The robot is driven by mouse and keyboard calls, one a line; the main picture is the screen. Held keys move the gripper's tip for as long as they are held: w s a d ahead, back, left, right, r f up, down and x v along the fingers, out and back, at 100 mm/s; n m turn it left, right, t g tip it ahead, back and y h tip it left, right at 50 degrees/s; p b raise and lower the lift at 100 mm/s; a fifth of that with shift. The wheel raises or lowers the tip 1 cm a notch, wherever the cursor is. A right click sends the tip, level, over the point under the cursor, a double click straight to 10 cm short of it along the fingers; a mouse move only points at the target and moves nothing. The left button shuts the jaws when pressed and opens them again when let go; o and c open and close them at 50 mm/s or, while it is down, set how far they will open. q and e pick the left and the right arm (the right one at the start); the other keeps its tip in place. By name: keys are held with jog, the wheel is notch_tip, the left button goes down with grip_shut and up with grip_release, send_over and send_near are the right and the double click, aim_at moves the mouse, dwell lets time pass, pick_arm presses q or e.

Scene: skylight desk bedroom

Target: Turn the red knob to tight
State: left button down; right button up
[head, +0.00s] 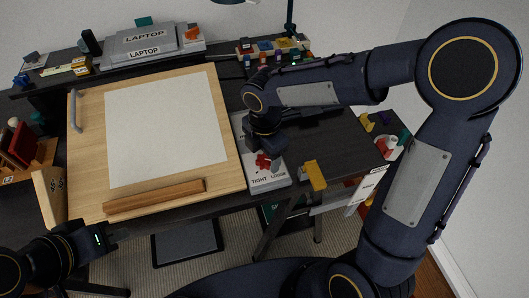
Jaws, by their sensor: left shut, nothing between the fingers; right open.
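The red knob (264,163) is on a narrow pale panel (276,184) on the desk, right of the drawing board. The words TIGHT and LOOSE are printed on the panel just in front of the knob. My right gripper (266,150) is directly over the knob, pointing down, and is open. The gripper hides part of the knob, and I cannot tell whether the fingers touch it. My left gripper (114,231) is shut and empty at the lower left, in front of the desk.
A wooden drawing board (233,164) with a white sheet (165,125) and a wooden ledge (155,197) fills the desk's middle. A yellow block (314,176) is at the desk's front edge, right of the panel. A laptop stand (150,45) and small coloured items line the back.

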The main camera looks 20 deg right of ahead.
jog(key=shift+f, duration=0.25)
jog(key=shift+c, duration=0.2)
jog(key=c, duration=0.9)
